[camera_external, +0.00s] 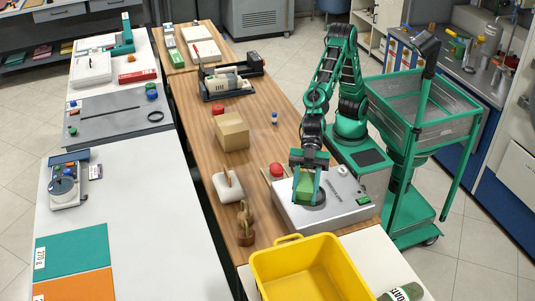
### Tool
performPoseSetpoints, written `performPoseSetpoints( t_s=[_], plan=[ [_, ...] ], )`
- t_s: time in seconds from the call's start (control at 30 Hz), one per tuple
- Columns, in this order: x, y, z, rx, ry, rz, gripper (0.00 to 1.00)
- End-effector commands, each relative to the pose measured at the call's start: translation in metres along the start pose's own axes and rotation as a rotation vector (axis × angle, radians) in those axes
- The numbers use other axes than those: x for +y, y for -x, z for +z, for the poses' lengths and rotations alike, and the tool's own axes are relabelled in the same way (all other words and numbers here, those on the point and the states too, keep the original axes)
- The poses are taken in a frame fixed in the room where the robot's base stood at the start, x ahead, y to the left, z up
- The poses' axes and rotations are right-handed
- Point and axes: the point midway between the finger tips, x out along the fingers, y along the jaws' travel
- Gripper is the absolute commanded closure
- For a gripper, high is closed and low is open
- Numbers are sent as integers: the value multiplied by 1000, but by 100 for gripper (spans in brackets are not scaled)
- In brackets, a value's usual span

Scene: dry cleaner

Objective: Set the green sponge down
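The green sponge (304,188) is between the two fingers of my gripper (306,182), which points down and looks shut on it. Sponge and gripper are over the dark round plate (309,198) on top of a light grey metal box (340,209). I cannot tell whether the sponge touches the plate or hangs just above it. The fingers hide part of its sides.
A yellow bin (310,270) stands in front. A green-framed cart (425,110) is at right.

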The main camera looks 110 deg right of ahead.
Motion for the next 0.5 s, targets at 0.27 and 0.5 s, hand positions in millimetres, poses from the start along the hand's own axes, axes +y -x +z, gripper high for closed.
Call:
performPoseSetpoints(
  t_s=[0.27,0.5],
  plan=[
    [122,54,26,0,-44,108,66],
    [213,114,54,0,-83,198,66]
  ],
)
